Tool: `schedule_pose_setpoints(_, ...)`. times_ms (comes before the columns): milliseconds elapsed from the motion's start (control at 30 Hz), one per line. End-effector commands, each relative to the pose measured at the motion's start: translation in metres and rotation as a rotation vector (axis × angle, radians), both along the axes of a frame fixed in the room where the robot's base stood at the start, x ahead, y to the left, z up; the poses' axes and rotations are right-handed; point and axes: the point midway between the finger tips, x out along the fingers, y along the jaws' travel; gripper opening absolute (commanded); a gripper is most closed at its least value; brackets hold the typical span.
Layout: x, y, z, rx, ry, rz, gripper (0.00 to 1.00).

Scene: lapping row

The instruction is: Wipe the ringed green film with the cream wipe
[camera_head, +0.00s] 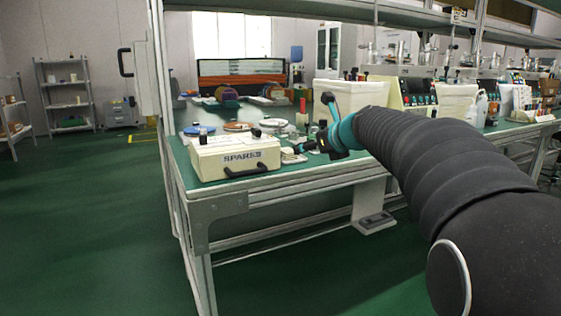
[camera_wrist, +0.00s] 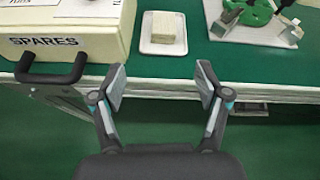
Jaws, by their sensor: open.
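The cream wipe (camera_wrist: 164,27) is a small block-shaped pad lying on a white tray (camera_wrist: 147,46) near the bench's front edge in the wrist view. My gripper (camera_wrist: 160,80) is open and empty, its two fingers apart, pointing at the bench edge just short of the tray. In the head view my gripper (camera_head: 328,125) is right of the SPARES case, with my arm reaching in from the right. I cannot make out a ringed green film in either view. A green round part (camera_wrist: 250,10) sits on a pale plate right of the tray.
The cream SPARES case (camera_head: 236,157) with a black handle stands left of the tray; it also shows in the wrist view (camera_wrist: 75,35). A pale plate (camera_wrist: 284,38) lies to the right. Discs and small parts stand behind. Open green floor (camera_head: 90,220) lies left.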

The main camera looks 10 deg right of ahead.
Motion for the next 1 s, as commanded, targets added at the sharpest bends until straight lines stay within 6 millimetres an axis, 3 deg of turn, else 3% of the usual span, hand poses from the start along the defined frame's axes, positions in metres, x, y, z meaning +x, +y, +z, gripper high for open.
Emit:
schedule_pose_setpoints(167, 0.019, -0.005, -0.002, 0.09, 0.006, -0.045, 0.75)
schedule_pose_setpoints(533, 0.073, 0.013, -0.026, 0.089, 0.007, -0.044, 0.75)
schedule_pose_setpoints(1000, 0.11, 0.03, -0.046, 0.086, 0.007, -0.042, 0.75)
